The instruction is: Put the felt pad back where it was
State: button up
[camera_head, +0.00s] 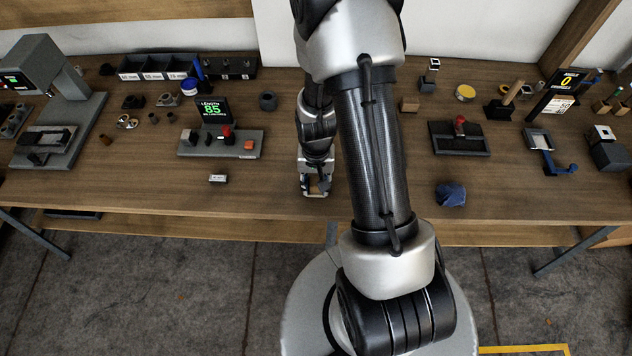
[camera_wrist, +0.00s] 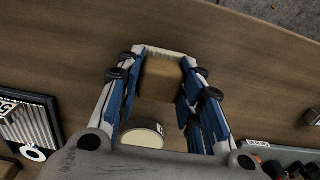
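A brown block with a pale, fuzzy strip along its far edge, which looks like the felt pad (camera_wrist: 161,78), sits between my fingertips in the wrist view. My gripper (camera_head: 315,188) is over the front part of the bench, left of the arm's forearm. In the wrist view my gripper (camera_wrist: 163,65) has its fingers against both sides of the block. In the head view the block is small and mostly hidden by the fingers. I cannot tell whether it touches the bench.
A round cream-topped piece (camera_wrist: 143,134) shows between the fingers near the palm. A length gauge (camera_head: 220,143) stands left, with a small labelled block (camera_head: 217,178) in front. A red-knobbed fixture (camera_head: 459,138) and blue cloth (camera_head: 451,194) are right. The bench front around my gripper is fairly clear.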

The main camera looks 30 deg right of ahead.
jog(key=o, duration=0.3)
jog(key=shift+o, duration=0.2)
notch_tip(320, 180, up, 20)
jog(key=a+n+t+p, duration=0.1)
jog(key=a+p, duration=0.1)
jog(key=p, duration=0.2)
jog(key=s+a+r+n+t, duration=0.1)
jog(key=s+a+r+n, duration=0.2)
jog(key=s+r, duration=0.3)
jog(key=s+a+r+n+t, duration=0.2)
jog(key=s+a+r, duration=0.3)
jog(key=r, duration=0.7)
jog(key=shift+s+a+r+n+t, duration=0.15)
jog(key=shift+s+a+n+t, duration=0.2)
jog(key=shift+s, duration=0.9)
